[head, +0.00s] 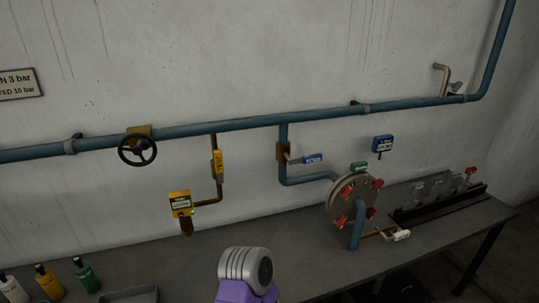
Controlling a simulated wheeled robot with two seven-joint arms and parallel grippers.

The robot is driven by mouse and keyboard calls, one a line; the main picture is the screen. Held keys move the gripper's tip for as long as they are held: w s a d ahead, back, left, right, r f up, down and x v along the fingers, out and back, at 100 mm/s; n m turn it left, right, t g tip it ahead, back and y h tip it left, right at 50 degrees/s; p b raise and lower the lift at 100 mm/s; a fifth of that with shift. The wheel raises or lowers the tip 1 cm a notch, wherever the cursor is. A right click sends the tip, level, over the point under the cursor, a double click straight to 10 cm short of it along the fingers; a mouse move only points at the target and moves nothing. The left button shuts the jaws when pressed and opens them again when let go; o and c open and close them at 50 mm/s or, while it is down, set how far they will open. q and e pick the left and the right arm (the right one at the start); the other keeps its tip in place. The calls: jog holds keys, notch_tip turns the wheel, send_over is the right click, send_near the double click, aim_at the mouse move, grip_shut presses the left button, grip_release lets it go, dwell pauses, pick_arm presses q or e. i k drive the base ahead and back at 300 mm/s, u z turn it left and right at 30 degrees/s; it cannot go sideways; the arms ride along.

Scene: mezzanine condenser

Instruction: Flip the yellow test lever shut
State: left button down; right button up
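The yellow test lever (218,165) is on a thin brown branch pipe (219,190) that drops from the blue main pipe. The lever points up and down, roughly in line with that branch. The branch bends left at its lower end to a yellow box (180,203) with a dark label and a small green light. Neither of my grippers shows. A purple and grey part at the bottom middle looks like a link of my own arm, well below the lever and apart from it.
A black handwheel (137,150) and a blue-handled lever (305,159) flank the yellow lever. A round flanged vessel (353,199) with red knobs stands to the right. Bottles (86,274) and a tray (130,296) sit at lower left. The middle of the grey bench (290,240) is clear.

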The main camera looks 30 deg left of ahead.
aim_at(217, 153)
jog(key=z, duration=0.15)
jog(key=k, duration=0.75)
jog(key=u, duration=0.9)
jog(key=i, duration=0.5)
jog(key=z, duration=0.05)
